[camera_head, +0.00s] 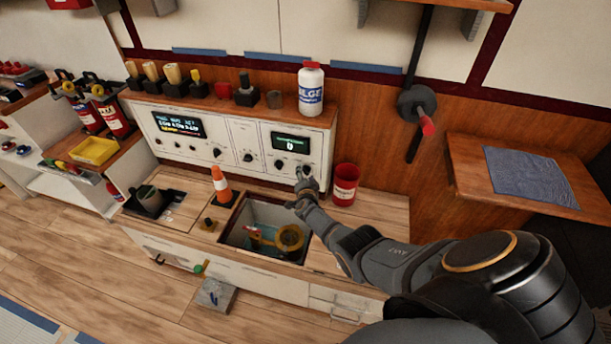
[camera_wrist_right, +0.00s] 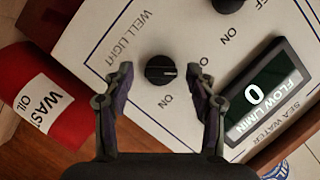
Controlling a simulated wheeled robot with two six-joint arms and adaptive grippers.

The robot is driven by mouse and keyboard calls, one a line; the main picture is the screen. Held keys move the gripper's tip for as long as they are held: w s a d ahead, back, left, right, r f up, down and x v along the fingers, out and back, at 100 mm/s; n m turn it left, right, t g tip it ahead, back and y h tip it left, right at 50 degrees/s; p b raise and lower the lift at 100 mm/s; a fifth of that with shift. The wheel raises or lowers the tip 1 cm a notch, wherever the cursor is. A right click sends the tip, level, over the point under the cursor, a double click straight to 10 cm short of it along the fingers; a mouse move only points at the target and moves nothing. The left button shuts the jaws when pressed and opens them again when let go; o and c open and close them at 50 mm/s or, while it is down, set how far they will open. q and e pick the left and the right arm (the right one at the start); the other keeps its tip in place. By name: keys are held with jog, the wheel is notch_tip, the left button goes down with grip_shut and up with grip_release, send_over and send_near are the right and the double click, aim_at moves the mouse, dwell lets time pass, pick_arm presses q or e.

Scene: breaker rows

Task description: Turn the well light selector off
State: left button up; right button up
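The well light selector (camera_wrist_right: 160,70) is a round black knob on the white panel, under the printed words WELL LIGHT in the right wrist view. A pale mark shows on its right side there; an ON label is printed beside it. My right gripper (camera_wrist_right: 160,76) is open, with one finger on each side of the knob in that view. I cannot tell whether the fingers touch it. In the head view, my right gripper (camera_head: 304,182) is at the lower right of the panel (camera_head: 245,133) and largely covers the selector. My left gripper is not in view.
Another knob (camera_wrist_right: 227,4) and a flow display (camera_wrist_right: 264,93) are close by. A red waste oil can (camera_head: 345,184) stands right of my gripper.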

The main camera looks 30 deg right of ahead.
jog(key=v, duration=1.2)
dwell(0.5)
